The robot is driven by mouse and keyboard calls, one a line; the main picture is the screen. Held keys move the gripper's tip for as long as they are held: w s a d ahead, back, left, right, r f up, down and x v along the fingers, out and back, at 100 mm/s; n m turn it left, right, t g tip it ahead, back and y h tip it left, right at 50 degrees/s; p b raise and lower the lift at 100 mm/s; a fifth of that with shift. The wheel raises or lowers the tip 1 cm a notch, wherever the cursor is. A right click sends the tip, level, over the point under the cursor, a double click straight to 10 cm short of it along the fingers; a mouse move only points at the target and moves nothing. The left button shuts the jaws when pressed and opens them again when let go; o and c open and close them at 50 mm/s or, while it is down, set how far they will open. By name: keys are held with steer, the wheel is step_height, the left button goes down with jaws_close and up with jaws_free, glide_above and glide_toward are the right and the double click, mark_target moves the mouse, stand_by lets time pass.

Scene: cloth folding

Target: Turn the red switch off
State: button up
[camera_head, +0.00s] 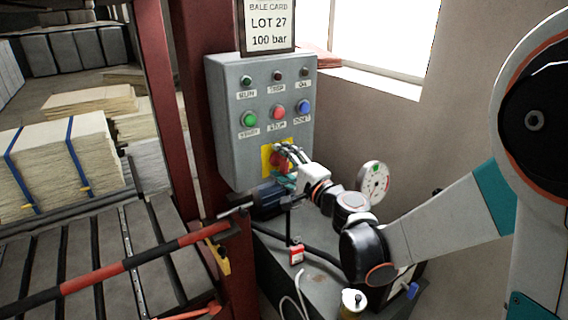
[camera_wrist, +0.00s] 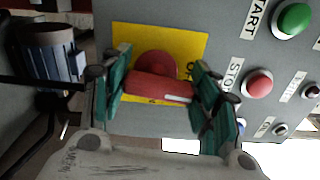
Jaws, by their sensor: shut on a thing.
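The red switch (camera_wrist: 157,82) is a round red base with a bar handle on a yellow plate, low on the grey control box (camera_head: 225,130). In the head view the red switch (camera_head: 275,162) is partly hidden behind my gripper (camera_head: 287,166). In the wrist view my gripper (camera_wrist: 160,90) has its green fingers on either side of the red handle, shut on it. The handle lies nearly across the picture there, slightly tilted. Lettering on the yellow plate is mostly covered by the fingers.
Green (camera_head: 249,120), red (camera_head: 278,112) and blue (camera_head: 304,107) buttons sit above the switch. A dark motor (camera_head: 268,200) and a gauge (camera_head: 373,182) are close below and right. A red and black bar (camera_head: 130,262) crosses the lower left.

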steer(key=shift+n, duration=0.6)
steer(key=o, duration=1.1)
steer(key=shift+s, duration=0.1)
steer(key=v, duration=1.2)
